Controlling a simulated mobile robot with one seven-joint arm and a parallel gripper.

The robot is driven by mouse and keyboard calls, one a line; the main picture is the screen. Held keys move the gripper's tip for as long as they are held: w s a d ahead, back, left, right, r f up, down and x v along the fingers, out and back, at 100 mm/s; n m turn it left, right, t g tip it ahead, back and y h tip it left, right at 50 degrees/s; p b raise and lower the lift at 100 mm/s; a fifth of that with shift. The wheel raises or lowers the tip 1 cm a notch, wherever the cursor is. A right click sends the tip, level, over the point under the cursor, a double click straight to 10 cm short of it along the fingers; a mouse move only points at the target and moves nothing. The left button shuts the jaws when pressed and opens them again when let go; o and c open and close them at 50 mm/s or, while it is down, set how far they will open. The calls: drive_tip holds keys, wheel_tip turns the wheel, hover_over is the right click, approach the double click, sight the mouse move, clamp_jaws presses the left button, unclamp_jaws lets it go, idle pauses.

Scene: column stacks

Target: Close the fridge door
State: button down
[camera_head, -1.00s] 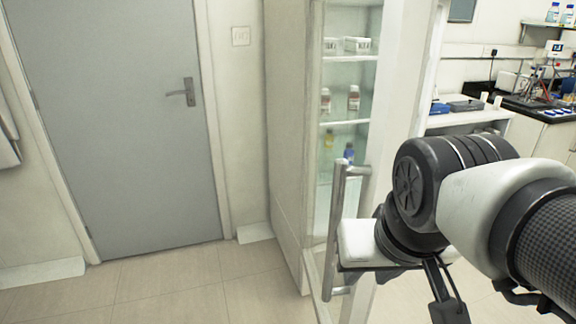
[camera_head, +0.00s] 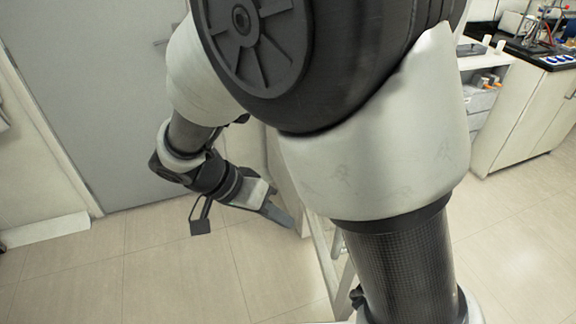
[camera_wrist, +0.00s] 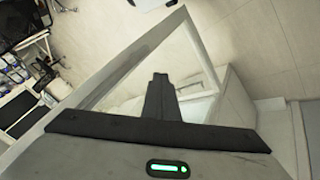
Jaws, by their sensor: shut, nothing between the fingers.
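The fridge door (camera_head: 322,255) stands open in the head view, mostly hidden behind my arm. Only its lower edge and part of its metal handle (camera_head: 344,283) show. The fridge body (camera_head: 283,185) is a pale strip left of my arm. In the wrist view the door's white frame (camera_wrist: 118,68) slants across the picture, with its glass showing the floor. My gripper (camera_head: 284,219) is shut and empty, low on the left of the door, and points towards it.
A grey room door (camera_head: 105,110) is at the back left. Tiled floor (camera_head: 170,275) is clear at the front left. A lab bench with cabinets (camera_head: 525,115) stands at the right. My arm covers the middle of the head view.

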drive_tip(key=d+f+b, duration=0.1)
drive_tip(key=d+f, duration=0.6)
drive_tip(key=d, duration=0.1)
drive_tip(key=shift+s+d, duration=0.35)
drive_tip(key=shift+d, duration=0.05)
